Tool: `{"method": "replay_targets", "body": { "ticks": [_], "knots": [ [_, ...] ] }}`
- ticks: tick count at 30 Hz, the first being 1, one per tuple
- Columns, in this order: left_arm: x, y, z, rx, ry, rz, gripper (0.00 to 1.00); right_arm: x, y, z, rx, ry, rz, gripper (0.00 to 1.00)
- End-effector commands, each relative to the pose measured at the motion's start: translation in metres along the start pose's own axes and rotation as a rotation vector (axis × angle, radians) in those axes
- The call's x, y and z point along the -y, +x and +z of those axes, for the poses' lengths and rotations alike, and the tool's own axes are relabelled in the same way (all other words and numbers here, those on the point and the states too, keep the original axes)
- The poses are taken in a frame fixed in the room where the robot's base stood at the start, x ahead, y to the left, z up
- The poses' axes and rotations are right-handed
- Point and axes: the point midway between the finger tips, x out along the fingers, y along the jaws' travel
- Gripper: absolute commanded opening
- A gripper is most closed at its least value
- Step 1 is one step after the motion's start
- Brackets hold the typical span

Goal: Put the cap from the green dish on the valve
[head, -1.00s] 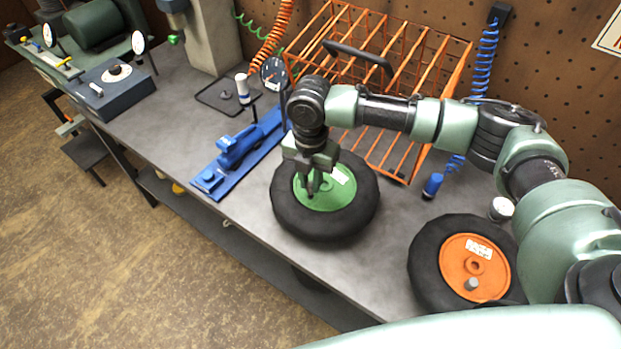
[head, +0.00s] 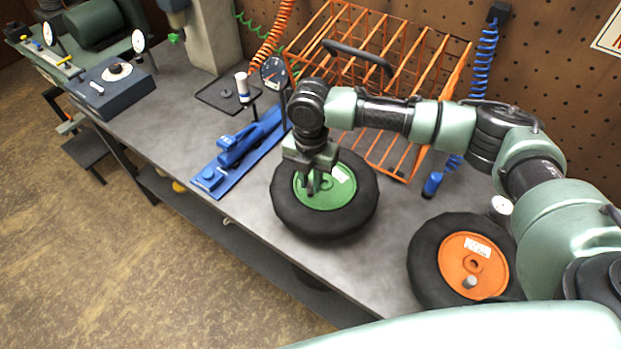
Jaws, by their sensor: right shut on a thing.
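A black tyre (head: 345,222) with a green rim, the green dish (head: 330,197), lies flat on the grey bench. A white label sits on the dish. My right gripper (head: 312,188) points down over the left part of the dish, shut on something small. Its fingers hide what they hold, so I cannot make out the cap or the valve there. A second tyre (head: 428,262) with an orange dish (head: 475,262) lies to the right, with a small grey knob (head: 469,283) on it. My left gripper is not in view.
An orange wire cage (head: 400,50) stands behind the green-dished tyre. A blue tool (head: 235,150) lies to its left. A dark tray (head: 222,97), a gauge (head: 273,70) and a blue coiled hose (head: 487,60) are further back. Bare bench shows between the two tyres.

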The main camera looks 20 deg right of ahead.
Motion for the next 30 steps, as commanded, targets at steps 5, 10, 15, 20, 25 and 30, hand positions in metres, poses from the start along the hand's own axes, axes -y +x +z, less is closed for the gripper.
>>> {"method": "replay_targets", "body": {
  "ticks": [5,10,15,20,25,30],
  "knots": [
    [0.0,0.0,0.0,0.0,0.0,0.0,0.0,0.0,0.003,0.0,0.0,0.0,0.0,0.0],
    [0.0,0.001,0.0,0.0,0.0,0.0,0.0,0.0,0.006,0.0,0.0,0.0,0.0,0.0],
    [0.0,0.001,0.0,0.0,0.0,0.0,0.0,0.0,0.008,0.0,0.0,0.0,0.0,0.0],
    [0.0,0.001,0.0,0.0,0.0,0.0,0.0,0.0,0.01,0.0,0.0,0.0,0.001,0.0],
    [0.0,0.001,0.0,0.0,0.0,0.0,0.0,0.0,0.013,0.0,0.0,0.0,0.001,0.0],
    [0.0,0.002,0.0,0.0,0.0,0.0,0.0,0.0,0.015,0.0,-0.001,0.0,0.001,0.0]
  ]
}}
